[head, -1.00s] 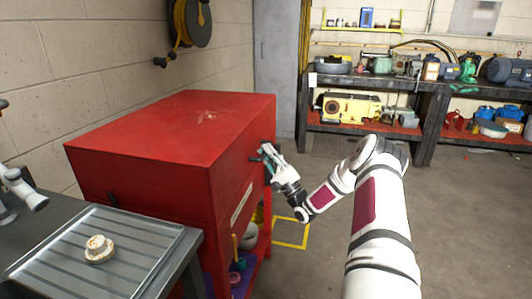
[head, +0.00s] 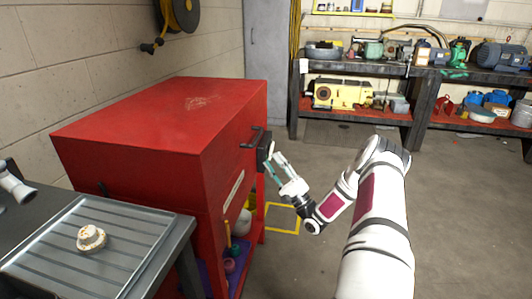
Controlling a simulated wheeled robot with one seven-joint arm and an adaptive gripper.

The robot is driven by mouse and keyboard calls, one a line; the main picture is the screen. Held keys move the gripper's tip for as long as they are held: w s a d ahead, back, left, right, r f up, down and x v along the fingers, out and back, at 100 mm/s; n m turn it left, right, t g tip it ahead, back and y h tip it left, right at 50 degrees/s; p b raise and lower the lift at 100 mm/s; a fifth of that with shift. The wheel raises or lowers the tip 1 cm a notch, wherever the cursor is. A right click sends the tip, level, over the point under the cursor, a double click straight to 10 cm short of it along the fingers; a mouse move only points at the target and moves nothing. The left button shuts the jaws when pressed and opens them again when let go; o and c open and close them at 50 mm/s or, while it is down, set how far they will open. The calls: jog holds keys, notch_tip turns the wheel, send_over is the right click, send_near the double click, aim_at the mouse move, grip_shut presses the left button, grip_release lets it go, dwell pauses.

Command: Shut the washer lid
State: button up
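The washer is a large red metal cabinet. Its red lid (head: 180,112) lies down and level, with no visible gap under it. A black handle (head: 254,139) is on the washer's right side, near the top. My gripper (head: 273,161) is beside the handle, to its right and slightly lower, at the side of the washer. Its fingers look spread and nothing shows between them. A small black part lies right by the fingertips, and I cannot tell if they touch it.
A grey ridged tray table (head: 140,246) with a pale round part (head: 91,237) stands at the front left. A hose reel (head: 181,12) hangs on the left wall. Workbenches with motors (head: 342,95) stand at the back. The floor on the right is clear.

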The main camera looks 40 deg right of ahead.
jog(key=shift+v, duration=1.15)
